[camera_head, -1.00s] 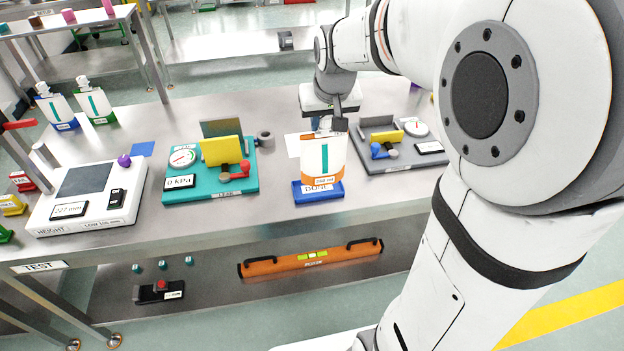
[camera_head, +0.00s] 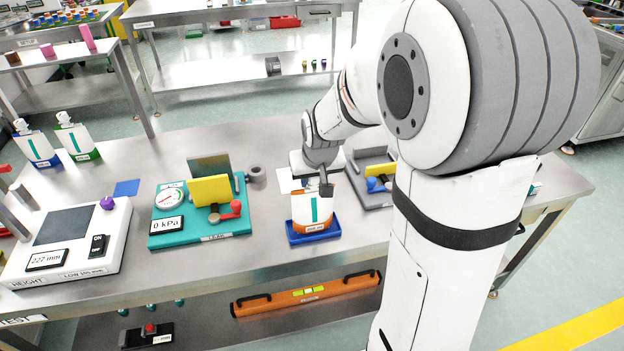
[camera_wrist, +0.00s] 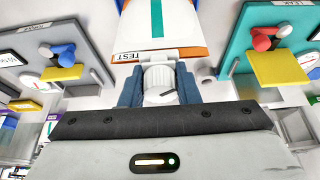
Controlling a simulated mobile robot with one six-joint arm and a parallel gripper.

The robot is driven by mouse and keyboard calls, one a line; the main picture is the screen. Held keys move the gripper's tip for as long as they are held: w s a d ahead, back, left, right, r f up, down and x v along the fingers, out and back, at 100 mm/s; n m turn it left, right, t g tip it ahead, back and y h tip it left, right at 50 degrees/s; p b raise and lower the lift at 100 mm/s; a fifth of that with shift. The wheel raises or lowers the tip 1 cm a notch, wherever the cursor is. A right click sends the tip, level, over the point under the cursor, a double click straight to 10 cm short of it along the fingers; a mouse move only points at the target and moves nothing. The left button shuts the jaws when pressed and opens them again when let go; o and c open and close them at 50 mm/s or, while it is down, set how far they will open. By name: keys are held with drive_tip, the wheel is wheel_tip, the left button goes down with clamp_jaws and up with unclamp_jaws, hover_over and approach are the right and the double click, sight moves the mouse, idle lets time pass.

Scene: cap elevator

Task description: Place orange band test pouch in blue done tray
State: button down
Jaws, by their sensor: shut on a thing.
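The orange band test pouch (camera_head: 313,212) is white with orange bands and a teal stripe. It is upright at the blue done tray (camera_head: 313,237), its lower edge just behind the tray's front rim. I cannot tell whether it touches the tray floor. My gripper (camera_head: 326,180) is at the pouch's top. In the wrist view my gripper (camera_wrist: 158,88) is shut on the white ribbed cap of the pouch (camera_wrist: 160,30).
The teal leak fixture (camera_head: 200,226) stands left of the tray, and a grey fixture (camera_head: 372,190) stands close on the right. A height gauge (camera_head: 68,240) is further left. Two other pouches (camera_head: 75,138) stand at the back left. Bare bench lies in front of the tray.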

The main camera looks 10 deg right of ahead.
drive_tip(key=shift+s+f, duration=0.1)
drive_tip(key=shift+f, duration=0.15)
drive_tip(key=shift+f, duration=0.15)
drive_tip(key=c, duration=1.1)
unclamp_jaws()
drive_tip(key=shift+r, duration=0.55)
drive_tip(key=v, duration=1.1)
drive_tip(key=shift+g, duration=0.8)
drive_tip(key=s+f, duration=0.1)
drive_tip(key=s, duration=0.4)
drive_tip(key=s+f, duration=0.1)
drive_tip(key=s, duration=0.5)
drive_tip(key=s+f, duration=0.2)
drive_tip(key=s, duration=0.4)
drive_tip(key=shift+s+f+b, duration=0.1)
drive_tip(key=shift+b, duration=0.2)
